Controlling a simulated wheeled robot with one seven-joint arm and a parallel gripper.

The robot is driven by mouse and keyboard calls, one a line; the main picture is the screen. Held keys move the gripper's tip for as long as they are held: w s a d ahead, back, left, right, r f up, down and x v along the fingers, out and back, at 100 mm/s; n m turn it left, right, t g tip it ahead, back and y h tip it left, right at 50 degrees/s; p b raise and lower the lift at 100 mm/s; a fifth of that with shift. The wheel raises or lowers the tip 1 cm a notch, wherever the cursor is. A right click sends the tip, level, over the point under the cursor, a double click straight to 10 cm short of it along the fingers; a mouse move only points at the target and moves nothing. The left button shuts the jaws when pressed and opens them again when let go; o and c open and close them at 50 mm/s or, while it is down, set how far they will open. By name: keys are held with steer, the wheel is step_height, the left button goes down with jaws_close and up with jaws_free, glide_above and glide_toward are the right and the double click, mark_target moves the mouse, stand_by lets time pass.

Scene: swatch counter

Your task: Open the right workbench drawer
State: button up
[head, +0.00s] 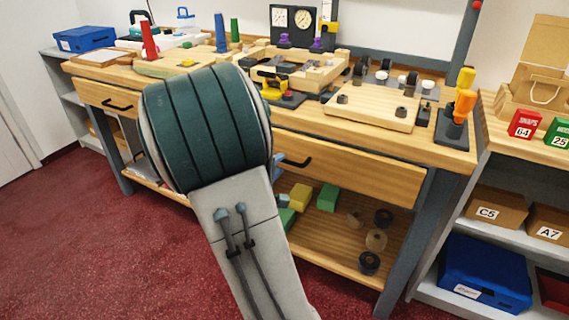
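The workbench's right drawer (350,166) is a wide pale wooden front under the benchtop, with a dark bar handle (297,162) near its left part. The front looks flush with the bench, though its left end is hidden behind my arm. My own thick teal and grey arm fills the middle foreground. My gripper is mostly or wholly hidden behind it. A small blue piece (280,157) shows at the arm's right edge, close to the handle's left end. It may be a fingertip, but I cannot tell whether it touches the handle.
The left drawer (103,98) has a black handle and looks shut. The benchtop (455,152) holds several tools and wooden parts. A lower shelf (335,228) carries blocks and wheels. Grey shelving with boxes stands at the right. Red floor (80,235) is clear at the left.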

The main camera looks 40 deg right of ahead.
mark_target(283, 161)
steer(key=shift+x, duration=2.1)
jaws_close()
steer(key=shift+a, duration=0.1)
